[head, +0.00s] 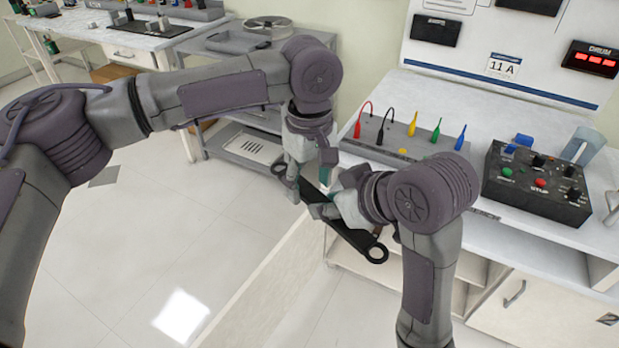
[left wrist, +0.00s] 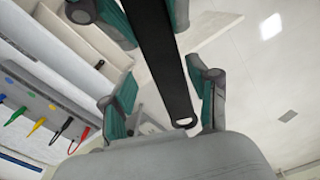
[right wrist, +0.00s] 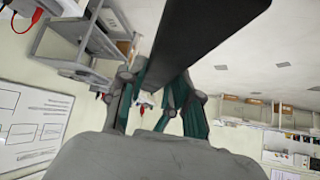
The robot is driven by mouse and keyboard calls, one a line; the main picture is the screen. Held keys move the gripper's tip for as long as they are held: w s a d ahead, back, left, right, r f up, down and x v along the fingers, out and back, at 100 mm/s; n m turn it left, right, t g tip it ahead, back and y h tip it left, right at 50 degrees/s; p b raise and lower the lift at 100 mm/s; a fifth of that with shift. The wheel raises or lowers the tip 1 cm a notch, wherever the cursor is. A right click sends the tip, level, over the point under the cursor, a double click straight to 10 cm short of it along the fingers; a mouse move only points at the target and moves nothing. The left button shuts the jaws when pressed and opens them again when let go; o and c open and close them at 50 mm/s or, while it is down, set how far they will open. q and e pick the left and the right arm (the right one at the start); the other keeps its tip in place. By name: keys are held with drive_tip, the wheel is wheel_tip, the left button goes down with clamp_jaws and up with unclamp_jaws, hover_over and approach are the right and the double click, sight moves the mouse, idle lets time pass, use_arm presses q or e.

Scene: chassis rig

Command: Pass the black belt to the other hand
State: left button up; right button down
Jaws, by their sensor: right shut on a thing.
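The black belt (head: 352,233) is a flat dark strap with a ring-shaped end, held slanting in the air in the head view. My right gripper (head: 325,202) is shut on its middle part. My left gripper (head: 307,176) is at the belt's upper-left end. In the left wrist view the belt (left wrist: 168,60) runs between my left fingers (left wrist: 166,95), with gaps on both sides, so that gripper is open around it. In the right wrist view the belt (right wrist: 205,35) crosses close to the camera and hides part of my right fingers.
A white workbench (head: 440,120) stands at the right, with a grey block of coloured probes (head: 405,140) and a black control box (head: 535,182). A grey cart (head: 245,145) stands behind my left gripper. The floor (head: 180,240) at the lower left is clear.

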use_arm(q)
clamp_jaws()
use_arm(e)
drive_tip(key=shift+a, duration=0.1)
drive_tip(key=c, duration=0.7)
unclamp_jaws()
